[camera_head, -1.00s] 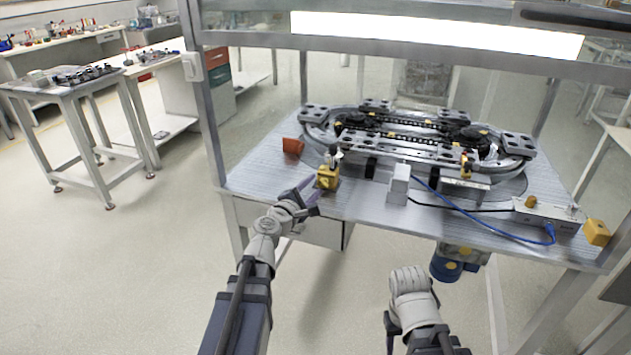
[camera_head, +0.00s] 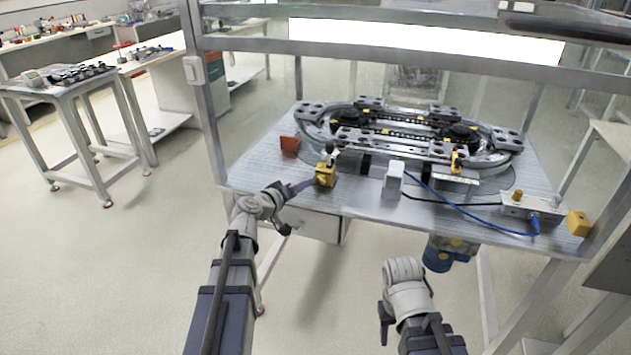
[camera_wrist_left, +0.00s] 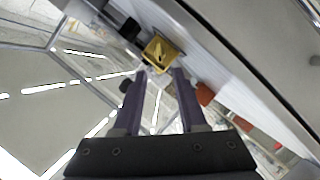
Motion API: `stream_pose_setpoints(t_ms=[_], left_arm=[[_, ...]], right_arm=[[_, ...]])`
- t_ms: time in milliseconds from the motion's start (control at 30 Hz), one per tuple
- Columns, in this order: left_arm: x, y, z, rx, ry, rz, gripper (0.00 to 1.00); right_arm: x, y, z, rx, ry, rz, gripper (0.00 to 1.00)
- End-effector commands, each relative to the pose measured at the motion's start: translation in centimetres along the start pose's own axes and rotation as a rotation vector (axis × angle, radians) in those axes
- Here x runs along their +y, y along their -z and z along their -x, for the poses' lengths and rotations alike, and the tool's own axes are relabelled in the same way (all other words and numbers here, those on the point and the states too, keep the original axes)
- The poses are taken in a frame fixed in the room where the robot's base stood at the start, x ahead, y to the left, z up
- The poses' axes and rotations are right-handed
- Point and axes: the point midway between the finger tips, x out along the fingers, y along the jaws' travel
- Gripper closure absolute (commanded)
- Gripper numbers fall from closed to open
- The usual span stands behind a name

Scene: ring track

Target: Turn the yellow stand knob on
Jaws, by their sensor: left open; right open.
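The small yellow stand (camera_head: 325,176) is at the front left of the table, with a dark and pale part on top. Its knob cannot be made out clearly. My left gripper (camera_head: 303,187) is just left of the stand at the table's front edge. In the left wrist view the yellow stand (camera_wrist_left: 161,51) lies just beyond the two purple fingertips (camera_wrist_left: 158,76), which are apart with nothing between them. I cannot tell whether a finger touches it. My right gripper (camera_head: 385,322) is low in front of the table, away from the stand and mostly hidden by its arm.
The oval ring track (camera_head: 400,135) fills the back of the table (camera_head: 255,170). An orange-red block (camera_head: 289,146) sits behind and left of the stand. A white box (camera_head: 394,180) with cables stands to the right. A control box (camera_head: 530,208) and yellow block (camera_head: 578,223) are further right.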

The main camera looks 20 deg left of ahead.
Motion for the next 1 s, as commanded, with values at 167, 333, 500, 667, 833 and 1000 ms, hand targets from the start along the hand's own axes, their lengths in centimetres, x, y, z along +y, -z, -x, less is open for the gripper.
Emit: stream_pose_setpoints(t_ms=[167, 333, 500, 667, 833, 1000], left_arm=[[-0.1, 0.0, -1.7, -0.001, -0.001, 0.001, 0.59], [-0.2, 0.0, -4.3, -0.001, -0.001, 0.001, 0.59], [-0.1, 0.0, -6.8, 0.000, -0.002, 0.002, 0.59], [0.0, 0.0, -7.7, 0.001, 0.000, 0.002, 0.59], [0.0, 0.0, -7.6, 0.001, 0.000, 0.002, 0.59], [0.0, 0.0, -7.6, 0.001, 0.000, 0.003, 0.73]], right_arm=[[-0.1, 0.0, -0.6, 0.000, 0.000, 0.000, 0.50], [-0.1, 0.1, -1.3, 0.000, 0.000, 0.000, 0.50], [-0.2, 0.1, -1.9, 0.000, 0.000, 0.000, 0.50], [-0.2, 0.1, -2.1, 0.000, 0.000, 0.000, 0.50], [-0.2, 0.1, -2.0, 0.000, 0.000, 0.000, 0.50], [-0.2, 0.1, -2.0, 0.000, 0.000, 0.000, 0.50]])
